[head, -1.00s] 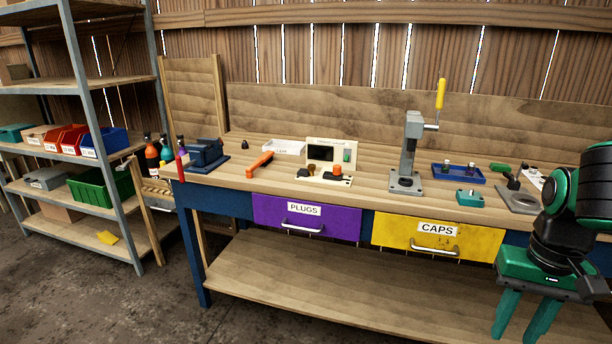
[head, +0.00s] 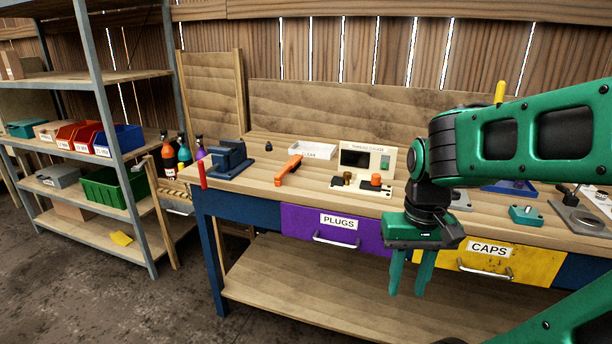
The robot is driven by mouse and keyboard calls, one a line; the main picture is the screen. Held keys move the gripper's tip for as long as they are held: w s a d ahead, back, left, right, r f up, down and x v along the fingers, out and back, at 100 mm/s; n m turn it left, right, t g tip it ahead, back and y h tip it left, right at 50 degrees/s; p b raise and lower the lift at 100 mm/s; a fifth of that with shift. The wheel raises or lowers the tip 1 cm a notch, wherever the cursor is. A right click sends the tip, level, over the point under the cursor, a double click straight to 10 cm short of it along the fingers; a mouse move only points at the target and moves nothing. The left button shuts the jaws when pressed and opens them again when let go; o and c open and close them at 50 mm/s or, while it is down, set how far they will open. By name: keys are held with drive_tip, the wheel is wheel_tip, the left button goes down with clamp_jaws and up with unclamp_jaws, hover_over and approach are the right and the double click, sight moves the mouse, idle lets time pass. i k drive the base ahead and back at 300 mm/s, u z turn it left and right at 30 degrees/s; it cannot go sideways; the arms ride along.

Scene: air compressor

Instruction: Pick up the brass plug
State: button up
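A small brass-coloured piece (head: 347,178), which looks like the brass plug, stands on a dark base in front of the cream tester box on the bench. It is too small to make out its shape. My gripper (head: 410,278) points down in front of the bench, to the right of and lower in the picture than the brass piece. Its two green fingers are apart with nothing between them.
An orange knob (head: 376,180) is right beside the brass piece, with the tester box (head: 368,160) behind. The PLUGS drawer (head: 300,222) is shut.

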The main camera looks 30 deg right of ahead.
sight(347, 175)
drive_tip(key=z, duration=0.1)
drive_tip(key=i, duration=0.8)
drive_tip(key=z, duration=0.6)
drive_tip(key=i, duration=0.4)
drive_tip(key=z, duration=0.3)
